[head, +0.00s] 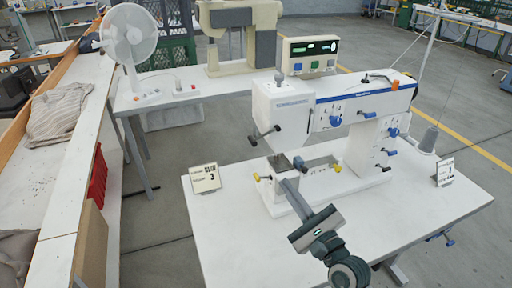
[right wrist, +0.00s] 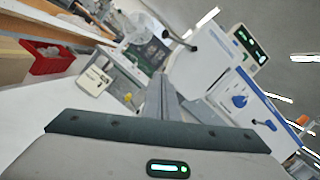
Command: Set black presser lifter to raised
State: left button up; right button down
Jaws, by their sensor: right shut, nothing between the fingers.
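The white sewing machine with a blue stripe (head: 290,110) stands on the white table. A dark lever with black ends (head: 264,134), which looks like the black presser lifter, sticks out from the left of its head, tilted with its outer end lower. It also shows in the right wrist view as a dark lever (right wrist: 180,39) beyond the fingers. My right gripper (head: 285,181) is shut and empty, its fingertips low in front of the machine head, below the lever and apart from it. In the wrist view its closed fingers (right wrist: 168,98) point toward the machine. My left gripper is not in view.
Yellow knobs (head: 336,168) and a blue dial (head: 336,121) sit on the machine. A small card (head: 206,177) stands on the table at left, another (head: 445,172) at right near a thread cone (head: 429,139). The table's front left is clear. A fan (head: 128,36) stands behind.

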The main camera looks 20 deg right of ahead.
aim_at(264, 135)
dwell(0.3)
jog(key=shift+r, duration=0.1)
jog(key=w+a+r+p, duration=0.4)
jog(key=w+r+p, duration=0.1)
jog(key=w, duration=0.4)
jog(key=shift+w+p, duration=0.25)
jog(key=shift+p, duration=0.15)
jog(key=shift+w+r, duration=0.1)
dwell(0.4)
